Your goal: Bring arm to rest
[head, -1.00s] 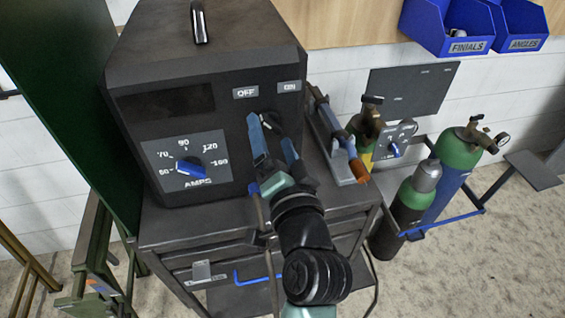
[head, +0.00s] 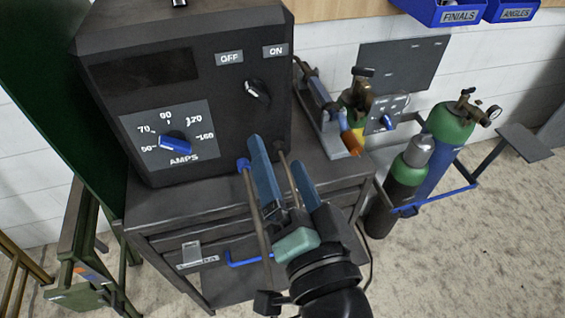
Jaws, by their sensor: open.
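My gripper (head: 279,168) is in the lower middle of the head view, its two blue fingers apart and nothing between them. It is in front of the black welding machine (head: 130,115), below the black OFF/ON switch (head: 257,91), and apart from that switch. The switch knob is tilted, its pointer end hard to read. The blue AMPS knob (head: 175,141) sits at the lower left of the machine's face. My wrist and arm come up from the bottom edge and hide part of the cart (head: 160,215).
A torch (head: 335,110) rests in a holder right of the machine. Blue bins (head: 447,12) hang at the top right. A green frame (head: 85,255) stands at the left. Floor at the lower right is clear.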

